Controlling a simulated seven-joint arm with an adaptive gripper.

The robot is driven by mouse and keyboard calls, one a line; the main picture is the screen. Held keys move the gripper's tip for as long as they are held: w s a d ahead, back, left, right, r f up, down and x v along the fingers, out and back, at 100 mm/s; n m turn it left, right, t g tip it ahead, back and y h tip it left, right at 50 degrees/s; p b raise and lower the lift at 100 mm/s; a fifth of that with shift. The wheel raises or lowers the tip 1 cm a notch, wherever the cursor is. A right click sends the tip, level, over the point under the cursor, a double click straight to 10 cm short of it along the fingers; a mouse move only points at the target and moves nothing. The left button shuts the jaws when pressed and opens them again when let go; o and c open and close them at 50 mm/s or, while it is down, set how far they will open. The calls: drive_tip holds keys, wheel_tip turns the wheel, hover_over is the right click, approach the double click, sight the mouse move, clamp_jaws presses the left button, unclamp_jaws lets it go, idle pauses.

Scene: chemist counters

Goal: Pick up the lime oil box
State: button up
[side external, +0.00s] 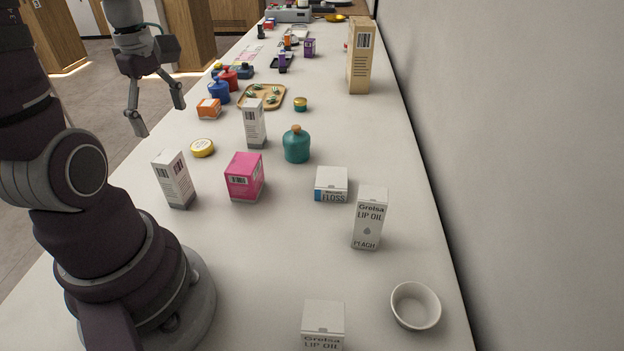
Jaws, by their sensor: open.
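No label that I can read says lime oil. A tall white box (369,220) marked "Lip Oil" and "Peach" stands upright at the right of the counter. A second white "Lip Oil" box (323,324) is cut off at the bottom edge, so its flavour is hidden. Two more tall white boxes, one at the left (173,181) and one farther back (255,126), show print too small to read. My gripper (160,118) is open and empty, raised at the upper left, apart from all the boxes.
A pink box (244,178), a teal jar (296,146) and a floss box (331,184) stand mid-counter. A white bowl (415,306) is at the front right. Behind are a wooden tray (245,101), an orange box (209,108) and a tall tan box (360,60). A wall borders the right.

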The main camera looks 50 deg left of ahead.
sight(166, 156)
drive_tip(key=f+n, duration=0.1)
drive_tip(key=s+a+f+n, duration=0.1)
drive_tip(key=shift+s+a+f, duration=0.1)
drive_tip(key=shift+s+f, duration=0.05)
drive_tip(key=shift+f, duration=0.15)
wheel_tip(166, 156, down, 8)
drive_tip(key=shift+a+f, duration=0.1)
drive_tip(key=shift+f, duration=0.1)
drive_tip(key=c, duration=1.2)
